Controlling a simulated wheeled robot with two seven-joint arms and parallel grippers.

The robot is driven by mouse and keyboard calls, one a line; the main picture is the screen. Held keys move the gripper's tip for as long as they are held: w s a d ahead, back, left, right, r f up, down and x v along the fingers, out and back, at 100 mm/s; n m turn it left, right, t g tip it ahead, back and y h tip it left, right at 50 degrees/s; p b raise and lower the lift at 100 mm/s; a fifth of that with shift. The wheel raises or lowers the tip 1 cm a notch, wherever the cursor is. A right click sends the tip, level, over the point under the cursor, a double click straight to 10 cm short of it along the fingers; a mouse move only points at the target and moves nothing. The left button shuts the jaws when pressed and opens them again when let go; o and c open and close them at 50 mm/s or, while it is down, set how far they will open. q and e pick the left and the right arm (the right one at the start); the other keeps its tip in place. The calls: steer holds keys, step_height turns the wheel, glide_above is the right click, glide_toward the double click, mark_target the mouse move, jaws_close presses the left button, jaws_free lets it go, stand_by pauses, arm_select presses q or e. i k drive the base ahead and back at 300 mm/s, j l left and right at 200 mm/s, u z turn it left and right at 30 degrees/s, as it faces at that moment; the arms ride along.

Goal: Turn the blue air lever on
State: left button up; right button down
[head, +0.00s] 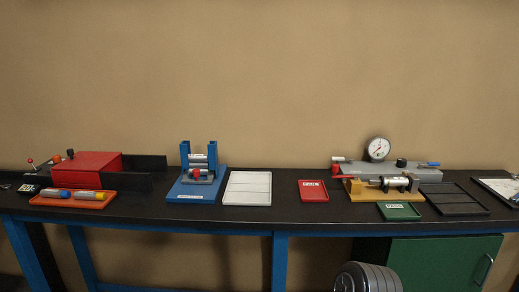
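The blue air lever (429,164) is a small blue handle at the right end of the grey test unit (350,167), on the right part of the bench. It looks roughly level and points to the right. It is too small to tell its exact setting. A round white dial gauge (378,148) stands on the same unit, with a black knob (401,162) between gauge and lever. The gauge's needle cannot be read clearly. Neither of my grippers is in view.
A yellow fixture with a red handle (343,177) stands before the unit. A green tray (399,211), black tray (455,198) and red tray (313,190) lie nearby. A white tray (248,188), blue press (190,189) and red box (92,165) stand further left.

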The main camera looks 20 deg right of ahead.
mark_target(429, 164)
steer(key=l+z, duration=0.15)
steer(key=z, duration=1.5)
steer(key=i+l+z, duration=0.4)
steer(key=l, duration=0.2)
steer(key=i+l+z, duration=0.45)
steer(key=l, duration=0.1)
